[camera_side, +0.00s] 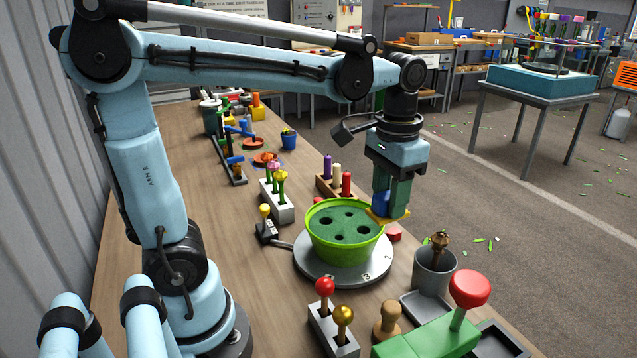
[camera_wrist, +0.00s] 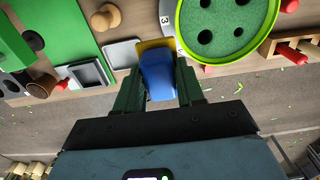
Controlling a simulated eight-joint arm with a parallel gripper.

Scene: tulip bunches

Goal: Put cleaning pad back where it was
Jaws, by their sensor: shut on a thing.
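The cleaning pad, with a blue grip (camera_side: 381,202) and a yellow underside (camera_side: 392,217), is between the green fingers of my gripper (camera_side: 393,196). My gripper is shut on the blue part and points down, beside the right rim of the green pot (camera_side: 346,252). In the wrist view the pad's blue part (camera_wrist: 158,76) sits between the fingertips (camera_wrist: 160,88), with a strip of yellow at its far end. The pad appears raised above the table; the exact gap is hard to tell. A shallow grey tray (camera_wrist: 122,54) lies just left of it in the wrist view.
The pot, with holes in its green top, stands on a grey numbered turntable (camera_side: 325,276). A grey cup with a brown withered flower (camera_side: 435,271) and a red-knobbed green block (camera_side: 430,340) stand at the front right. Pegs and a tulip holder (camera_side: 277,203) stand behind.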

